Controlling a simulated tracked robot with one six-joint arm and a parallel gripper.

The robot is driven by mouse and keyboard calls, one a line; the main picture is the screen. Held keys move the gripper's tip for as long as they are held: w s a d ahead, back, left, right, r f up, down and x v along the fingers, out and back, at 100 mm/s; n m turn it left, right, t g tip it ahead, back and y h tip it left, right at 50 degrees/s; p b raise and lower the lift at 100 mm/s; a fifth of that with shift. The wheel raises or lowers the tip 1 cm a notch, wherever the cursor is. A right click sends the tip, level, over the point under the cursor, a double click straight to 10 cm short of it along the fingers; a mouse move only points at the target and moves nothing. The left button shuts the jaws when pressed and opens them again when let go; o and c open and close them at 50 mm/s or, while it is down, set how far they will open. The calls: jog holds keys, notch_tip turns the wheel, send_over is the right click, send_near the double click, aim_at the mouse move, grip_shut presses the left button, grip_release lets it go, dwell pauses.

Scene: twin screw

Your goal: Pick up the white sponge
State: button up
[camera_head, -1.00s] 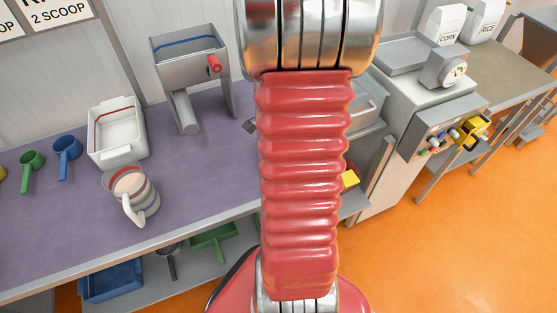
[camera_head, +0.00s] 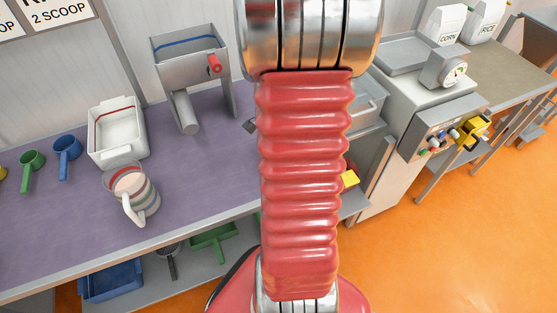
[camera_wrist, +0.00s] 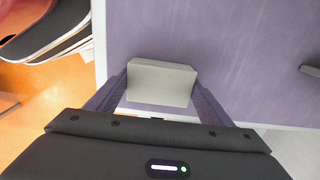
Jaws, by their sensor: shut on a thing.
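The white sponge (camera_wrist: 160,82) shows in the wrist view as a pale block between the two fingers of my gripper (camera_wrist: 159,88). The gripper is shut on it, one finger against each side. Purple worktop surface (camera_wrist: 235,50) shows around and behind the sponge; I cannot tell whether the sponge touches it. In the head view my red arm hides the gripper and the sponge.
On the purple table (camera_head: 215,165) stand a striped jug (camera_head: 135,195), a white bin (camera_head: 118,133), a grey hopper machine (camera_head: 190,70), and blue (camera_head: 67,150) and green (camera_head: 32,163) scoops. A grey machine (camera_head: 430,100) stands at right. Orange floor is open at lower right.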

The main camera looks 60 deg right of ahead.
jog(key=shift+r, duration=0.1)
jog(key=shift+c, duration=0.5)
notch_tip(320, 180, up, 10)
jog(key=shift+f, duration=0.1)
dwell(0.5)
jog(key=o, duration=0.4)
jog(key=shift+c, duration=1.4)
